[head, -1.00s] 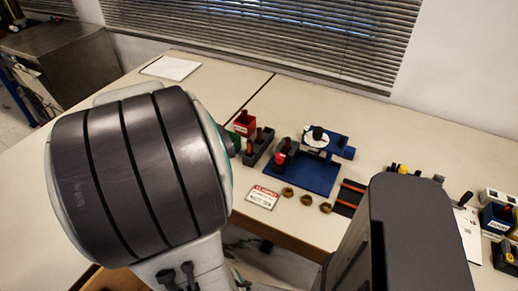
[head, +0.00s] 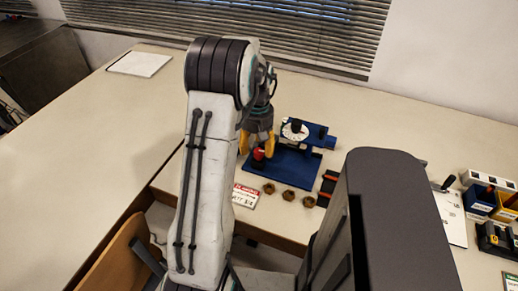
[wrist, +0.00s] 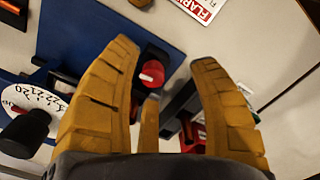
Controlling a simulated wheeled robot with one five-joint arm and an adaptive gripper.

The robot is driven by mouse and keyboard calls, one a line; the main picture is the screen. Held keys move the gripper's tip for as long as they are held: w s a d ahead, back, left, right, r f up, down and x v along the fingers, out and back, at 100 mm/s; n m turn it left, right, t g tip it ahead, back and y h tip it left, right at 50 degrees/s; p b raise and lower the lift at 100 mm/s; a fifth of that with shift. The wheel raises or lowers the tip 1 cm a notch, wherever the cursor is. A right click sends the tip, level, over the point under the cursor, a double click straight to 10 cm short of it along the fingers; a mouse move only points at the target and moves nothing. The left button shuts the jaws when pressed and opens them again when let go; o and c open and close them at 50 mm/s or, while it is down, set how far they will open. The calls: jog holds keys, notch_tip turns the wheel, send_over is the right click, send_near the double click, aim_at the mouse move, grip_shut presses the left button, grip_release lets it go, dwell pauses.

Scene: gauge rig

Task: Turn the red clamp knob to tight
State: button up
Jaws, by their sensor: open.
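The red clamp knob (head: 258,153) stands at the left end of the blue rig plate (head: 285,167). In the wrist view the red knob (wrist: 152,74) has a pale mark on top and sits in a dark square block on the plate. My gripper (head: 258,142) has yellow fingers and is open, pointing down above the knob. In the wrist view my gripper (wrist: 163,55) has the knob between its outer fingers, closer to the left one. I see no clear contact with it. A white numbered dial with a black knob (wrist: 30,125) lies to the left.
A warning card (head: 244,196) and several brown rings (head: 288,194) lie in front of the plate. A dark tray with orange strips (head: 327,187) is to its right. Bins (head: 493,195) stand far right. The bench's left side is largely clear.

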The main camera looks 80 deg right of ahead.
aim_at(259, 151)
jog(key=d+r+n, duration=0.1)
jog(key=d+n, duration=0.2)
jog(key=shift+r+h, duration=0.35)
jog(key=shift+h, duration=0.05)
jog(key=n, duration=0.5)
jog(key=shift+a, duration=0.2)
jog(key=shift+f+n+p, duration=0.3)
jog(key=shift+f+p, duration=0.1)
jog(key=shift+f, duration=3.3)
grip_shut()
